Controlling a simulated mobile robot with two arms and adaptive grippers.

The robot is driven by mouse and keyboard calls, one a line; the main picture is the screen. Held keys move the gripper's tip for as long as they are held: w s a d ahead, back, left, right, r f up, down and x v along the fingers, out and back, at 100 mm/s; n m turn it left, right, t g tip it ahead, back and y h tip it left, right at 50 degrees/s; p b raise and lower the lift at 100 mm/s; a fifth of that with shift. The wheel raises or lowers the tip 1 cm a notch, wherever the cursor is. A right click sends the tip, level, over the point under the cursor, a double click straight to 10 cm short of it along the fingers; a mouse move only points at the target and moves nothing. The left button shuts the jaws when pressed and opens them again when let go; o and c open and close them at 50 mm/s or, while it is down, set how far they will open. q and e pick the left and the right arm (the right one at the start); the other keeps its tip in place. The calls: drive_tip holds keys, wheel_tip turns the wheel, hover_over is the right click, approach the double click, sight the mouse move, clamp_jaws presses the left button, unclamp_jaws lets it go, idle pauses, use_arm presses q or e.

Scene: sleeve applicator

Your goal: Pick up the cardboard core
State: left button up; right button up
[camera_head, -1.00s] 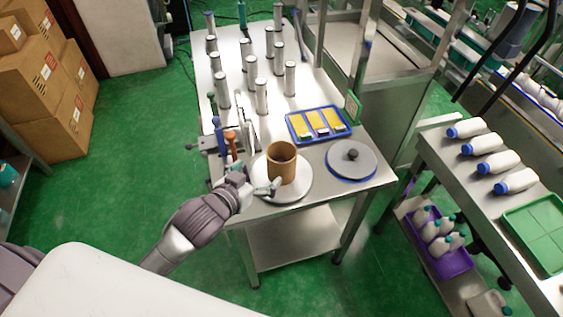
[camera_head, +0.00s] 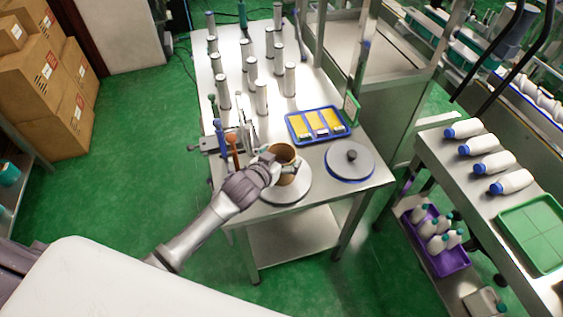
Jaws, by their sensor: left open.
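The brown cardboard core (camera_head: 282,151) is a short open tube. It stands upright on a round white plate (camera_head: 292,191) near the front of the steel table. My left gripper (camera_head: 281,170) is at the core's front left side, high against its wall, and covers part of it. Its fingers are open; they are small here, and I cannot tell whether they touch the core. My right gripper is not in view.
A grey disc with a black knob (camera_head: 350,160) lies to the right. A blue tray with yellow blocks (camera_head: 318,124) is behind it. Several silver cylinders (camera_head: 261,97) stand at the back. Upright tools, one orange-handled (camera_head: 231,140), stand close to the left of the core.

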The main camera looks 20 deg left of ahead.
use_arm(q)
drive_tip(key=c, duration=0.9)
drive_tip(key=shift+c, duration=0.4)
drive_tip(key=shift+r, duration=0.15)
